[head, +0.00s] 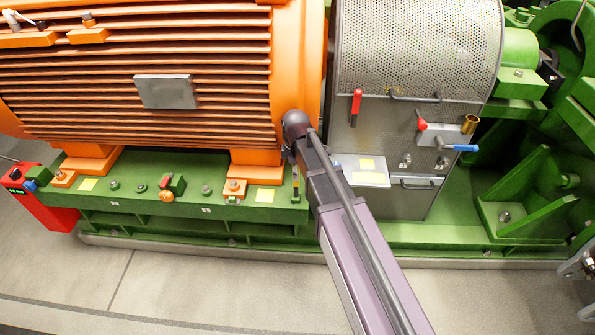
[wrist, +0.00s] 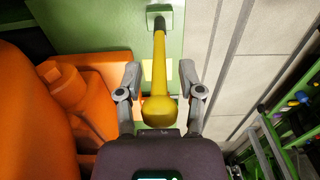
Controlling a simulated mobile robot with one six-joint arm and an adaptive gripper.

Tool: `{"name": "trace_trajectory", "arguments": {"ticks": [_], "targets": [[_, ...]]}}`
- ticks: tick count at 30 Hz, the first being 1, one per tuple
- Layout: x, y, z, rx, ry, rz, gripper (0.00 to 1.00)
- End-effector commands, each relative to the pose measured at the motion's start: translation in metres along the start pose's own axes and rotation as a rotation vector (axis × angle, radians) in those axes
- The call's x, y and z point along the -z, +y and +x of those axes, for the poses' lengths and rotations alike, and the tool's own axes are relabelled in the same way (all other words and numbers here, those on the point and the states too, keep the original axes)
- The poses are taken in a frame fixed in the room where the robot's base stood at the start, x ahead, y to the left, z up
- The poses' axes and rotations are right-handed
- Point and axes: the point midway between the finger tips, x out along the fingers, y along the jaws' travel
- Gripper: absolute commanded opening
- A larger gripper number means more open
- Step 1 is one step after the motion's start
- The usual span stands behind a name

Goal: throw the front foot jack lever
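In the wrist view a yellow lever (wrist: 159,70) with a rounded, thick end rises from a green block (wrist: 160,14) by a dark stem. My gripper (wrist: 160,72) is open, one finger on each side of the yellow lever, with a visible gap on both sides. The lever's thick end lies close in front of my palm; whether they touch I cannot tell. In the head view my arm comes down over the front right end of the green base (head: 220,208), below the orange motor (head: 150,70), and mostly hides the gripper. A small lever-like part (head: 296,183) shows there.
A perforated guard (head: 415,50) with a red handle (head: 356,102) and a blue lever (head: 460,148) stands right of my arm. The orange motor foot (wrist: 95,95) is close to the left finger. Pale floor (wrist: 245,75) lies to the right in the wrist view.

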Motion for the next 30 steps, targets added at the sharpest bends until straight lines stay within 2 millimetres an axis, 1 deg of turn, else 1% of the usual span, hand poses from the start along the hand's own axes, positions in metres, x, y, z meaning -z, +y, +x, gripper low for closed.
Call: {"name": "trace_trajectory", "arguments": {"ticks": [1, 2, 3, 4, 8, 9, 11, 15, 23, 30], "targets": [[0.0, 0.0, 0.0, 0.0, 0.0, 0.0, 0.28], [0.0, 0.0, 0.0, 0.0, 0.0, 0.0, 0.19], [0.0, 0.0, 0.0, 0.0, 0.0, 0.0, 0.07], [0.0, 0.0, 0.0, 0.0, 0.0, 0.0, 0.0], [0.0, 0.0, 0.0, 0.0, 0.0, 0.0, 0.0], [-0.008, 0.0, 0.0, 0.0, 0.0, 0.004, 0.0], [-0.004, 0.0, 0.0, -0.001, -0.001, 0.001, 0.0], [-0.002, -0.001, 0.0, -0.005, -0.003, 0.001, 0.0], [-0.001, -0.007, 0.001, -0.04, -0.002, 0.001, 0.0], [-0.003, -0.015, 0.002, -0.108, -0.001, 0.003, 0.0]]}}
